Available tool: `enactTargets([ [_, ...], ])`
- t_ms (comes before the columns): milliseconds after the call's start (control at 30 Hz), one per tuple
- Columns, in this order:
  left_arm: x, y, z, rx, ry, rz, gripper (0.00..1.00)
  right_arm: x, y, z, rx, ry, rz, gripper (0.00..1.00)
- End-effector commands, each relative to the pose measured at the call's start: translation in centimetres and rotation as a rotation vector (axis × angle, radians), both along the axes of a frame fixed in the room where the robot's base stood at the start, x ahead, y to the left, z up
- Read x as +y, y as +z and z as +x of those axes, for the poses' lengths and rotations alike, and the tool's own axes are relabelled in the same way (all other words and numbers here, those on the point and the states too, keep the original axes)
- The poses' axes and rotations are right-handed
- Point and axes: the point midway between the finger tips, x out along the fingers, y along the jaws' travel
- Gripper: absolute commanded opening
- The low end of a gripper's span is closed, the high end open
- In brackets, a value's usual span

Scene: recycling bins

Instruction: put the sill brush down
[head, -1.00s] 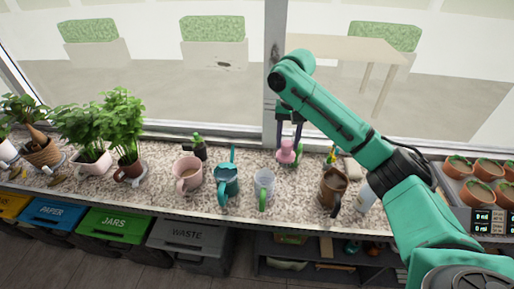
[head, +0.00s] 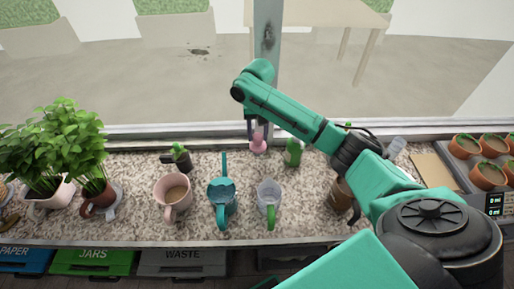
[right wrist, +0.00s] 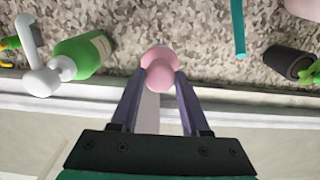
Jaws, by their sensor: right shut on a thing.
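The sill brush (head: 258,145) shows as a small, rounded pink thing at the back of the speckled sill (head: 330,240), near the window frame. My right gripper (head: 259,129) is shut on it from above. In the right wrist view the pink brush (right wrist: 158,66) sits between the two fingertips (right wrist: 160,76), over or on the sill close to its window edge. I cannot tell whether it touches the sill. Its bristles do not show clearly. My left gripper is not in view.
A green bottle (head: 293,152) stands just right of the brush. A small dark pot (head: 178,160) is to the left. Bare sill lies between the pot and brush.

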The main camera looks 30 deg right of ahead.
Motion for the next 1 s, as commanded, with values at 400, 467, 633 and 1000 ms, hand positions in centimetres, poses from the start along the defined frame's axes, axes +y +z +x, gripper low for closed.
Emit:
enactTargets([
  [400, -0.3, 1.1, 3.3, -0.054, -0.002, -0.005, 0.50, 0.0, -6.9, 0.1, -0.002, 0.000, 0.000, 0.00],
  [467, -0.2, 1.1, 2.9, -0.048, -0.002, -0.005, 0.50, 0.0, -7.0, 0.1, -0.003, 0.000, 0.000, 0.00],
  [633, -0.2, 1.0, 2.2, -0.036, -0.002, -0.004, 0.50, 0.0, -7.1, 0.1, -0.002, 0.000, 0.000, 0.00],
  [1000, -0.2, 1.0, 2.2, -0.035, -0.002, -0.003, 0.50, 0.0, -7.2, 0.1, -0.002, 0.000, 0.000, 0.76],
])
